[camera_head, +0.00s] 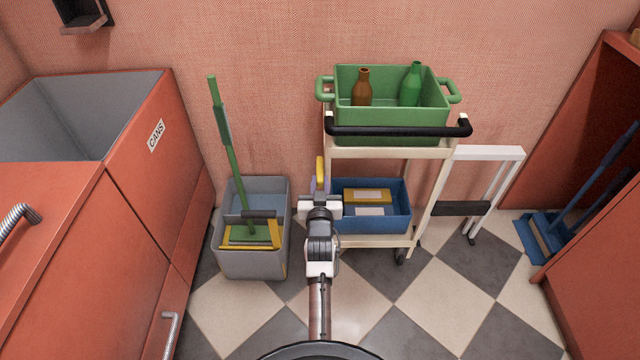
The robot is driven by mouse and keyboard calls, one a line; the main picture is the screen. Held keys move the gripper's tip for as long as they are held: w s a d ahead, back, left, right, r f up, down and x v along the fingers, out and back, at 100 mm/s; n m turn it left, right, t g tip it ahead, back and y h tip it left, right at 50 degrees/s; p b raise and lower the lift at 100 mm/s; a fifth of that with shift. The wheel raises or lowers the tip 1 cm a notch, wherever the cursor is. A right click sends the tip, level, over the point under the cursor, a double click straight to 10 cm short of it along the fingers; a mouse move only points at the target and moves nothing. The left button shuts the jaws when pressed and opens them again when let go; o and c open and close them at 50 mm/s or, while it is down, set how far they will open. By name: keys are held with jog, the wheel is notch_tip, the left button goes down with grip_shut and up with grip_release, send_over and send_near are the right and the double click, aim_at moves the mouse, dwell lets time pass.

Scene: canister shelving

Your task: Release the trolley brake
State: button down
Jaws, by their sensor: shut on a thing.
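The trolley (428,215) is a cream two-tier cart with a black push handle (398,130), standing against the back wall. A small upright yellow lever (320,169) shows at the trolley's left side, just beyond my gripper; I take it for the brake. My gripper (320,192) is at the trolley's left front, shut on the yellow lever's lower part.
A green crate (390,127) with two bottles is on top; a blue crate (375,226) is below. A grey mop bucket (250,265) stands left, near a red CANS cabinet (140,165). A white folding frame (488,153) stands right. Checkered floor in front is clear.

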jog(key=shift+w+r+g+p, duration=0.15)
jog(key=shift+r+g+p, duration=1.15)
jog(key=shift+p, duration=2.05)
jog(key=r+g+p, duration=0.1)
jog(key=p, duration=0.1)
jog(key=r+p, duration=0.1)
jog(key=p, duration=0.2)
jog(key=shift+w+g+p, duration=0.35)
jog(key=shift+g, duration=0.05)
jog(key=p, duration=0.1)
jog(key=g+p, duration=0.1)
jog(key=p, duration=0.1)
jog(key=shift+w+r+g, duration=0.3)
jog(key=shift+r, duration=0.05)
jog(key=shift+f, duration=0.1)
jog(key=c, duration=1.3)
grip_release()
jog(key=b+v, duration=0.1)
jog(key=v, duration=1.2)
jog(key=shift+s+r, duration=0.3)
